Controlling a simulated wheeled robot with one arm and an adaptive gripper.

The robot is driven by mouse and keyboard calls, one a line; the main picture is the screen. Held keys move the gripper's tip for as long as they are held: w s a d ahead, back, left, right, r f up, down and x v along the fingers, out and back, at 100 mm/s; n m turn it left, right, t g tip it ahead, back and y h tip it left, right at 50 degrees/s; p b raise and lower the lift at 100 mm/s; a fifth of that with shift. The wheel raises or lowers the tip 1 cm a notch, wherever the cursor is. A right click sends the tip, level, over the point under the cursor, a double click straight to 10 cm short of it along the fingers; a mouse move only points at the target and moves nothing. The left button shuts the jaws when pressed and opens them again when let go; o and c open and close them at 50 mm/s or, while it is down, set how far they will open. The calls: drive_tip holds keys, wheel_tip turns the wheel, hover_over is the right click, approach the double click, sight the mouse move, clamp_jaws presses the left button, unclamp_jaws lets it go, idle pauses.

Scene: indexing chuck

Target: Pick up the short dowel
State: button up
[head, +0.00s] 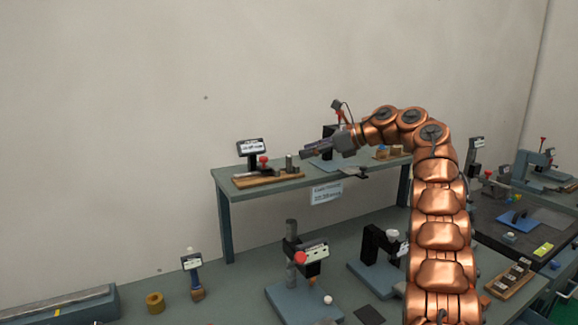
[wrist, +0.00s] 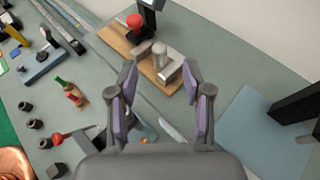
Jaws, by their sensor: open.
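My gripper (head: 304,152) is open and empty above the raised shelf in the head view. In the wrist view my gripper (wrist: 160,74) shows its two fingers spread apart. A short upright grey cylinder (head: 289,161), which may be the short dowel, stands at the right end of a wooden board. The cylinder (wrist: 159,51) also shows in the wrist view, beyond and between the fingertips, not touching them. A shiny metal piece (wrist: 170,71) lies beside it on the board. I cannot tell for certain which piece is the dowel.
The wooden board (head: 262,180) also carries a red knob (head: 263,160) and a dark sign (head: 250,146). A blue mat (wrist: 246,125) lies to the right on the shelf. Fixtures crowd the lower bench, including one with a red ball (head: 300,257).

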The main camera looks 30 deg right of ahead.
sight(289, 155)
drive_tip(key=shift+p+x, duration=0.9)
drive_tip(key=shift+x, duration=2.55)
clamp_jaws()
